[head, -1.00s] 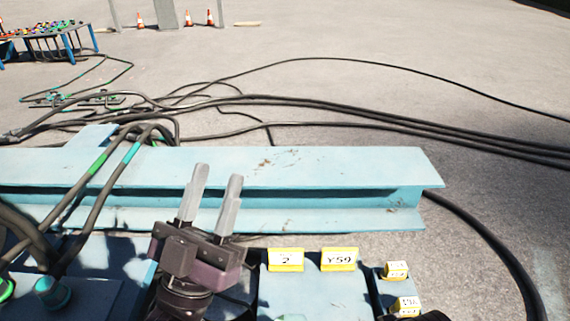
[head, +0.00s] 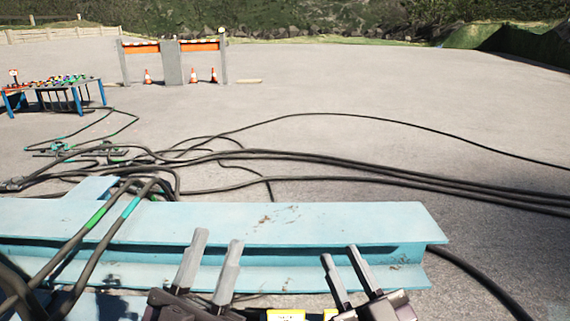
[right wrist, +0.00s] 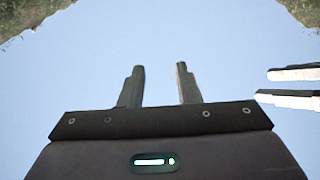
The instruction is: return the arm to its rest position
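My left gripper (head: 212,262) is in the lower middle of the head view, in front of the light blue beam. Its two fingers point up and stand apart, with nothing between them. My right gripper (head: 344,270) is to its right in the head view, also with fingers apart and empty. In the right wrist view my right gripper (right wrist: 159,85) points up at open sky, with a clear gap between its fingers. Two pale fingers of the other gripper (right wrist: 290,86) show at the right edge of that view.
A light blue steel beam (head: 330,222) lies across the front. Black cables (head: 350,172) run over the ground and over the beam's left part. Yellow labels (head: 286,315) show at the bottom edge. A barrier (head: 200,46) with cones stands far back.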

